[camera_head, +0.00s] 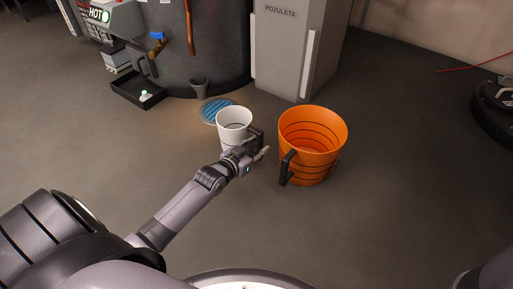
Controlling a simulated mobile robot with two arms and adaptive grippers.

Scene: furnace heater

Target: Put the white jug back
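The white jug (234,120) stands upright near the middle of the view, left of a large orange jug. Its dark handle (258,136) is on its right side. My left gripper (250,153) is at the handle and overlaps the jug's lower right side. The fingers are small and partly merge with the handle, so I cannot tell whether they are closed on it. The jug's base is partly hidden by the gripper, and I cannot tell whether it touches the floor. My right gripper is not in view.
The orange jug (325,130) stands close on the right. A round blue grate (216,110) lies just behind the white jug. Behind are a dark cylindrical tank (220,45), a grey cabinet (283,60) and a black tray (137,92). The floor in front is clear.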

